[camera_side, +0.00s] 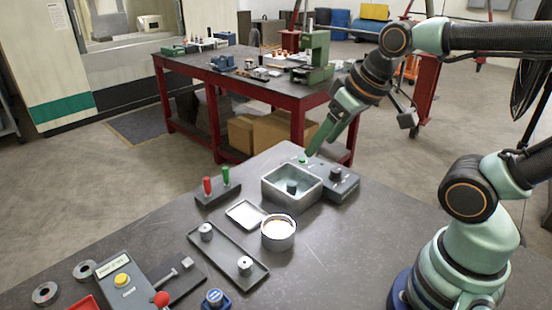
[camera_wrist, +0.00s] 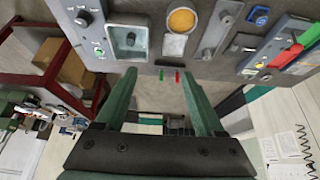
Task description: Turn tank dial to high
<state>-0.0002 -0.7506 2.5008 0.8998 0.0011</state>
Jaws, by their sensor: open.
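A small green spot (camera_wrist: 98,50) sits on the same box. My gripper (camera_side: 318,146) is open and empty, with its fingers pointing down above the far end of the box. Both fingers show apart in the wrist view (camera_wrist: 158,73). The dial's setting is too small to read.
A round pot (camera_side: 278,235), a white-topped tray (camera_side: 245,214) and a long tray (camera_side: 228,255) with metal cylinders stand near the tank. Red and green upright handles (camera_side: 217,183) stand on a dark block at the left. A red workbench (camera_side: 250,75) stands behind.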

